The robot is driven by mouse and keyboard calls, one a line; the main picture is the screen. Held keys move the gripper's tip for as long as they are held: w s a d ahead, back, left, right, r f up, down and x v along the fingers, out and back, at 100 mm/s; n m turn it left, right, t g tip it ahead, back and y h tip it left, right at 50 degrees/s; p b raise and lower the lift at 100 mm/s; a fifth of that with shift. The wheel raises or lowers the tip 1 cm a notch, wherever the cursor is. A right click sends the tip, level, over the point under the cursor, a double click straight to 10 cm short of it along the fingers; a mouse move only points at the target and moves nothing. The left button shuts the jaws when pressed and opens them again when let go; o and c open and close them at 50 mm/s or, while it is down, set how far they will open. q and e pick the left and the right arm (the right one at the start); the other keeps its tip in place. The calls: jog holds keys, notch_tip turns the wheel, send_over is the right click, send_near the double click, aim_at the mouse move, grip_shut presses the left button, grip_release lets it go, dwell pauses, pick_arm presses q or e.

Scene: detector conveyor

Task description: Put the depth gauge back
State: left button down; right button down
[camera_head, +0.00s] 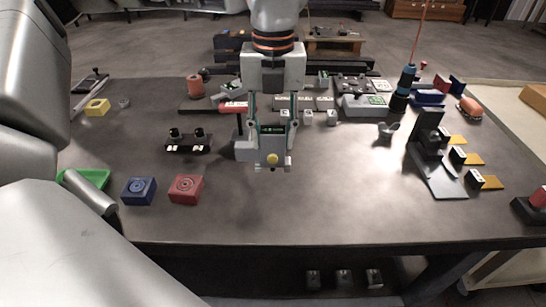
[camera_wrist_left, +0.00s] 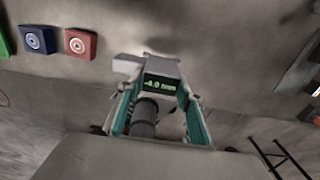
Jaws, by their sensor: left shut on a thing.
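The depth gauge (camera_head: 271,158) is a grey instrument with a yellow round button, near the middle of the table in the head view. My left gripper (camera_head: 272,128) points down and is shut on it, with teal-lined fingers on both sides. In the left wrist view the gauge (camera_wrist_left: 161,67) shows a lit green display between the fingers of my left gripper (camera_wrist_left: 158,100). A pale grey block shows beside the gauge. I cannot tell whether the gauge touches the table. My right gripper is not in view.
A blue block (camera_head: 139,190), a red block (camera_head: 186,189) and a green tray (camera_head: 91,178) are at front left. A black holder (camera_head: 188,146) stands left of the gauge. A black stand (camera_head: 430,140) is at right. The front middle of the table (camera_head: 320,205) is clear.

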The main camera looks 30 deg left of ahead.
aim_at(273, 161)
pick_arm(q)
jog(key=shift+f, duration=3.1)
jog(key=shift+f+b, duration=0.4)
jog(key=shift+f, duration=0.2)
jog(key=c, duration=1.4)
grip_release()
jog(key=shift+r, duration=0.1)
